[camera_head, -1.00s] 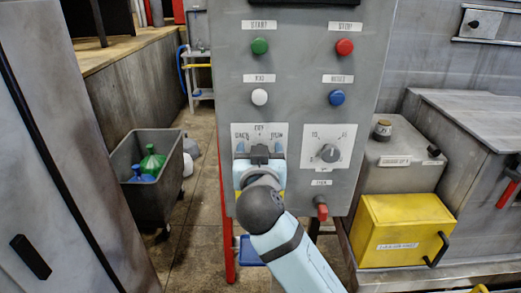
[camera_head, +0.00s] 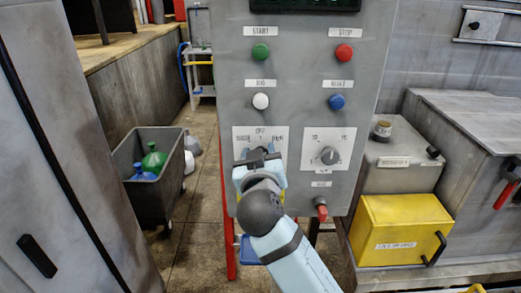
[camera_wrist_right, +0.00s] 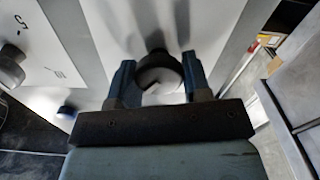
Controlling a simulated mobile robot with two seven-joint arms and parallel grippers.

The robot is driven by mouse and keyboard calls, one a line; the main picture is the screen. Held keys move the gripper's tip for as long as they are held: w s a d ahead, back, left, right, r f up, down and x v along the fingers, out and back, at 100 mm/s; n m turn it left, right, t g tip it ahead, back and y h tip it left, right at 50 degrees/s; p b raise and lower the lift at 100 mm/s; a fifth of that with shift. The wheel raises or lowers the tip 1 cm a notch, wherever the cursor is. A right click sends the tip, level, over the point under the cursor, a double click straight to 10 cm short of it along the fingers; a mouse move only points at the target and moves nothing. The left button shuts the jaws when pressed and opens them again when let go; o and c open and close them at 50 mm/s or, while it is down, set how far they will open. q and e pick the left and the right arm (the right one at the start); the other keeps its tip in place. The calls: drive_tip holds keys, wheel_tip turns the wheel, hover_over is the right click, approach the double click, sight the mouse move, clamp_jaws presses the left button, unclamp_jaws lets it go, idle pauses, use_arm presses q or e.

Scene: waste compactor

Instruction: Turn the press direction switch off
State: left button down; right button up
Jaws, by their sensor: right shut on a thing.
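The grey control panel (camera_head: 232,100) stands in front of me. The press direction switch appears to be the dark round knob (camera_wrist_right: 160,72) on the lower left white plate (camera_head: 241,135), whose small labels are hard to read. My right gripper (camera_head: 260,157) is at this knob, tilted, with its right side higher. In the wrist view the two blue fingers of my right gripper (camera_wrist_right: 160,82) are on either side of the knob, shut on it. The gripper hides most of the knob in the head view. My left gripper is not in view.
A second dial (camera_head: 329,156) sits close to the right of my gripper. Green (camera_head: 260,53), red (camera_head: 344,53), white (camera_head: 261,101) and blue (camera_head: 337,101) buttons are above. A red-handled lever (camera_head: 321,209) is at lower right. A yellow box (camera_head: 402,230) stands right; a grey bin (camera_head: 148,195) left.

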drive_tip(key=n+p, duration=0.2)
drive_tip(key=shift+r+n, duration=0.2)
drive_tip(key=shift+n, duration=0.2)
drive_tip(key=shift+n+p, duration=0.7)
drive_tip(key=shift+n, duration=0.4)
drive_tip(key=shift+a+f+n+p, duration=0.15)
drive_tip(key=shift+n+p, duration=0.5)
drive_tip(key=shift+n, duration=0.35)
drive_tip(key=o, duration=0.9)
drive_tip(key=shift+f, duration=0.1)
drive_tip(key=shift+f, duration=0.1)
